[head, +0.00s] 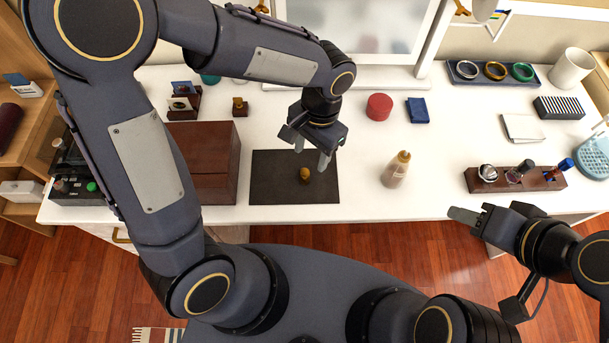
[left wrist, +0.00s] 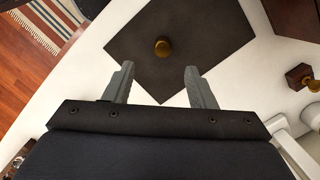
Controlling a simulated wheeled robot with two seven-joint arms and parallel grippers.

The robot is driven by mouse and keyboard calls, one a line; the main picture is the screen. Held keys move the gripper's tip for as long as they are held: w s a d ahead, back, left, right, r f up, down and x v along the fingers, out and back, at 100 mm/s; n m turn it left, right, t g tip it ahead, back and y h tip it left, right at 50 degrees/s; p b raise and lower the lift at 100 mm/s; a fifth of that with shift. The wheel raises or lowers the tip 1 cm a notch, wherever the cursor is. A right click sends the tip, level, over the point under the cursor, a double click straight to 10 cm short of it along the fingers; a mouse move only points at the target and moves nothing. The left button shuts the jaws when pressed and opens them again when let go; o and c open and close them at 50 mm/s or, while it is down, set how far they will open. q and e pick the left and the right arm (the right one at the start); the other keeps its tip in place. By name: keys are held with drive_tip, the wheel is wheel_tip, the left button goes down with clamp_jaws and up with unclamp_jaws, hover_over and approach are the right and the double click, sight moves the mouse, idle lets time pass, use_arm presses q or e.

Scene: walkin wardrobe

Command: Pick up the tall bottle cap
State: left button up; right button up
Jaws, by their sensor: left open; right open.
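A small gold-brown cap-like piece (head: 305,175) stands on a dark mat (head: 265,195) at the front middle of the white table. In the left wrist view the gold piece (left wrist: 162,47) is on the mat (left wrist: 205,35), beyond and roughly centred between the fingertips. My left gripper (head: 311,153) is open and empty above the mat, just behind the piece and apart from it; it also shows in the left wrist view (left wrist: 158,72). A bottle (head: 396,172) with a tan-gold top stands right of the mat. My right gripper (head: 466,216) is open and empty by the front edge.
A brown box (head: 208,160) stands left of the mat. A gold piece on a small brown block (head: 240,111) is behind it. A red round box (head: 379,106) and blue box (head: 417,110) are at the back. A wooden holder (head: 532,183) stands at right.

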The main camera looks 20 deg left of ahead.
sight(305, 171)
use_arm(q)
drive_tip(key=f, duration=0.4)
drive_tip(key=s+a+f, duration=0.1)
drive_tip(key=f, duration=0.1)
drive_tip(key=shift+s+f, duration=0.1)
drive_tip(key=shift+f, duration=0.7)
drive_tip(key=shift+c, duration=0.4)
clamp_jaws()
drive_tip(key=shift+r, duration=0.1)
